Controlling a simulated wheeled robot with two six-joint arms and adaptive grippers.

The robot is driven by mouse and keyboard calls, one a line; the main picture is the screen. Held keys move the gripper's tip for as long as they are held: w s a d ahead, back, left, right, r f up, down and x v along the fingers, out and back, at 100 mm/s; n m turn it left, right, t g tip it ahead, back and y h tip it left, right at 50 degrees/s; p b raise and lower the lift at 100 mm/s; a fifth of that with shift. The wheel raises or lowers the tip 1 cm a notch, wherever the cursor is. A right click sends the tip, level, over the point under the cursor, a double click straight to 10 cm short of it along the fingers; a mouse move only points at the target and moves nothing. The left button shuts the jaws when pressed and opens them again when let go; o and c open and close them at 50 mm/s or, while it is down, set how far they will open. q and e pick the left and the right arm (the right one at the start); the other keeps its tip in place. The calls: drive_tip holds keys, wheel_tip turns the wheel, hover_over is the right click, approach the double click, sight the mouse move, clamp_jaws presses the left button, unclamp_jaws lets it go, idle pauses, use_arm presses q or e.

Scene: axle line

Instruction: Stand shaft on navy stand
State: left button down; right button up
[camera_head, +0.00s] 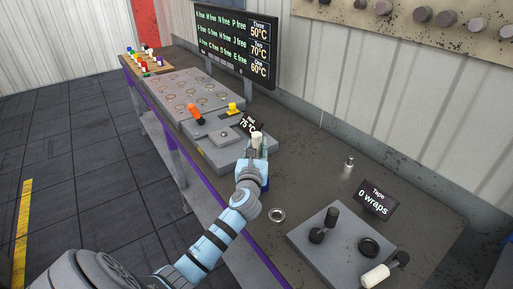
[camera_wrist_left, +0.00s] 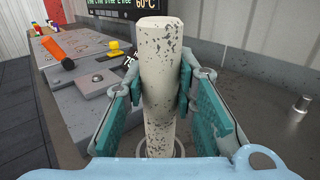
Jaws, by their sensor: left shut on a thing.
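The shaft (camera_wrist_left: 160,75) is a cream cylinder with dark specks, upright in the left wrist view. My left gripper (camera_wrist_left: 160,105) is shut on it, with a teal-padded finger on each side. In the head view the shaft's pale top (camera_head: 257,138) shows above my left gripper (camera_head: 256,153), over the bench beside the heater block. A grey ring shows around or behind the shaft's lower end in the left wrist view; I cannot tell whether they touch. I cannot clearly make out a navy stand. My right gripper is not in view.
The grey heater block (camera_head: 224,135) has an orange handle (camera_head: 195,114) and a yellow knob (camera_head: 234,107). A metal ring (camera_head: 277,215) and a small metal post (camera_head: 349,164) are on the bench. The tape machine (camera_head: 333,260) is at front right. Bench between them is clear.

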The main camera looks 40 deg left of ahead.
use_arm(q)
drive_tip(key=shift+f, duration=0.3)
drive_tip(key=c, duration=1.7)
unclamp_jaws()
drive_tip(key=o, duration=0.5)
drive_tip(key=shift+c, duration=0.2)
